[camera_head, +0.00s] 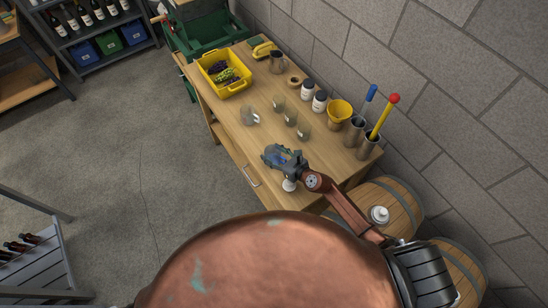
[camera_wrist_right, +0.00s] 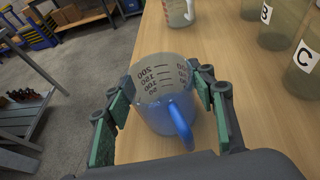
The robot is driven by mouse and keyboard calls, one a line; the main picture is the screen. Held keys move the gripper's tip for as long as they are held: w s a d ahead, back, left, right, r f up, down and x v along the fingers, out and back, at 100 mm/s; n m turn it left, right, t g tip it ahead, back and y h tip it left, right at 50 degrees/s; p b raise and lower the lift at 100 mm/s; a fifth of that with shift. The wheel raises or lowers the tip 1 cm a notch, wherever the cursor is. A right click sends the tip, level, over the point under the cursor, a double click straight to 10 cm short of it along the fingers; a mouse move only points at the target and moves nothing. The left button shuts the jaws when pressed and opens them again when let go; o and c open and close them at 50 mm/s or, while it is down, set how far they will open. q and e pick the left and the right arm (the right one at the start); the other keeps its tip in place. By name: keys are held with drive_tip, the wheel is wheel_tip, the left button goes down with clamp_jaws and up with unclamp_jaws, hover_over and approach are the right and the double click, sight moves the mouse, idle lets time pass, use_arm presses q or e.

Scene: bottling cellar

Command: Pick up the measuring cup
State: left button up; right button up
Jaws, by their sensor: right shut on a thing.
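A clear measuring cup with black scale marks and a blue lower part and handle (camera_wrist_right: 165,100) sits upright between the fingers of my right gripper (camera_wrist_right: 161,100) in the right wrist view. The fingers have green pads and are shut on its sides. In the head view my right gripper (camera_head: 285,156) is over the near end of the wooden table (camera_head: 232,129) and hides much of the cup. Whether the cup's base touches the table I cannot tell. My left gripper is not in view.
Another measuring cup with a pale handle (camera_head: 250,116) stands farther along the table. Labelled glass jars (camera_head: 290,117) stand close by. A yellow crate of grapes (camera_head: 222,74), a yellow funnel (camera_head: 340,112) and holders with tools (camera_head: 367,144) line the table. Barrels (camera_head: 402,198) stand at right.

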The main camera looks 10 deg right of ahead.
drive_tip(key=shift+r+p, duration=0.3)
drive_tip(key=shift+r, duration=0.1)
wheel_tip(320, 180, up, 2)
drive_tip(key=shift+r+p, duration=0.2)
drive_tip(key=shift+p, duration=0.55)
use_arm(q)
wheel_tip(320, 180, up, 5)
drive_tip(key=p, duration=0.3)
use_arm(e)
drive_tip(key=s+r, duration=1)
drive_tip(key=s, duration=0.4)
use_arm(q)
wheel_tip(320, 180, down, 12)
drive_tip(key=b, duration=1.2)
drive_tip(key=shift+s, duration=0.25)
use_arm(e)
drive_tip(key=w+d+r, duration=0.2)
drive_tip(key=d+r, duration=0.4)
drive_tip(key=d, duration=0.3)
drive_tip(key=shift+w, duration=0.15)
drive_tip(key=shift+d, duration=0.1)
